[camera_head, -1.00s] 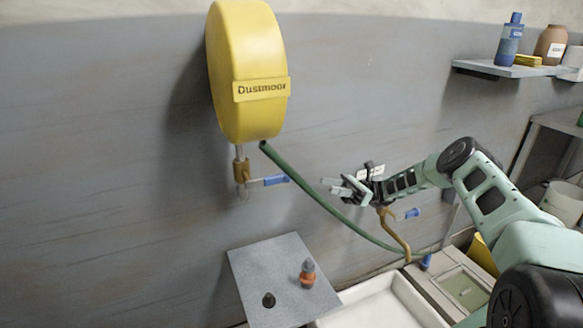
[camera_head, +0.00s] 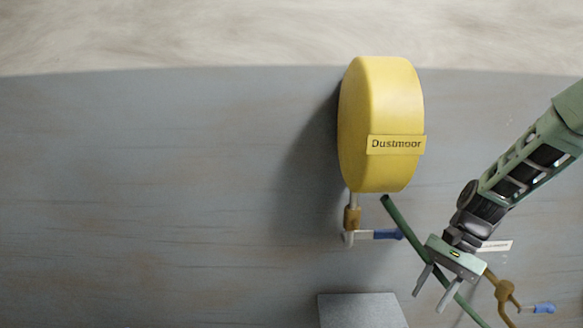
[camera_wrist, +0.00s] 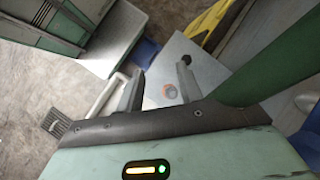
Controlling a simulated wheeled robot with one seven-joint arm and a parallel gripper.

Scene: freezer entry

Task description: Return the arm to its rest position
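My gripper (camera_head: 430,302) hangs at the lower right of the head view and points down. Its two fingers are apart, and nothing is held between them. In the wrist view the fingers (camera_wrist: 160,74) also stand apart, with a grey plate (camera_wrist: 192,48) below and beyond them. My arm comes in from the right edge. In the head view the green hose (camera_head: 396,219) runs down and right and is partly hidden by my gripper. A thick green shape, perhaps the hose, crosses the right of the wrist view close by.
A yellow reel (camera_head: 382,115) labelled Dustmoor hangs on the grey wall left of my gripper. Below it is a tap with a blue handle (camera_head: 388,235). Another brass tap (camera_head: 504,291) is right of my gripper. The grey table (camera_head: 362,311) is at the bottom. The wall at left is clear.

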